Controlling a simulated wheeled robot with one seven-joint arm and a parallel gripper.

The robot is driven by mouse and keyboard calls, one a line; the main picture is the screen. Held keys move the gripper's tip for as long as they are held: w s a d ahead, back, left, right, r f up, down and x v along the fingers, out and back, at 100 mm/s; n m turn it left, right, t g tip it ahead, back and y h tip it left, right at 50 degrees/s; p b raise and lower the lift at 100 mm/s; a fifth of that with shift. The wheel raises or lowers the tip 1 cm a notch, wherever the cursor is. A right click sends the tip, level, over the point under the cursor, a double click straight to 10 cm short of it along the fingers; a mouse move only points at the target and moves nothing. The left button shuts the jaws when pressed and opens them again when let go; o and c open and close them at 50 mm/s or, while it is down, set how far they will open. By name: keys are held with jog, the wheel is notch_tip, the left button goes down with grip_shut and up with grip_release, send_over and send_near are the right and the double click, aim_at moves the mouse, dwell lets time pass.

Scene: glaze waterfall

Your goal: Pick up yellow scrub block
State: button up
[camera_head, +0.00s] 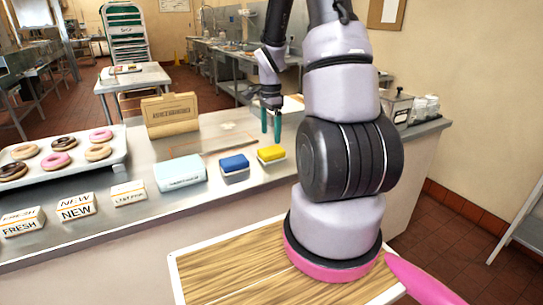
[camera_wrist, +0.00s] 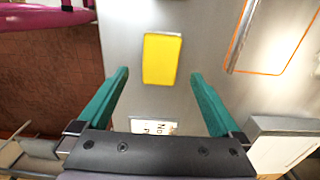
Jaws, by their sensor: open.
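The yellow scrub block (camera_head: 271,153) sits on the steel counter, at the right end of a row with a blue block. In the wrist view the yellow block (camera_wrist: 161,59) lies on the counter, ahead of the fingertips and about midway between them. My gripper (camera_head: 271,126) has teal fingers and hangs above and just behind the yellow block in the head view. In the wrist view my gripper (camera_wrist: 159,73) is open and empty, its fingers spread wider than the block and apart from it.
A blue block (camera_head: 234,164) stands just left of the yellow one, then a light blue packet (camera_head: 181,173) and small sign blocks (camera_head: 128,193). A donut tray (camera_head: 117,161) is at far left. A cardboard box (camera_head: 171,115) stands behind. A metal container (camera_head: 398,106) is at right.

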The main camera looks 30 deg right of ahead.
aim_at(272, 150)
jog(key=f, duration=0.8)
jog(key=shift+w+d, duration=0.1)
jog(key=shift+d, duration=0.15)
jog(key=shift+r, duration=0.1)
jog(key=c, duration=1.2)
notch_tip(272, 150, up, 10)
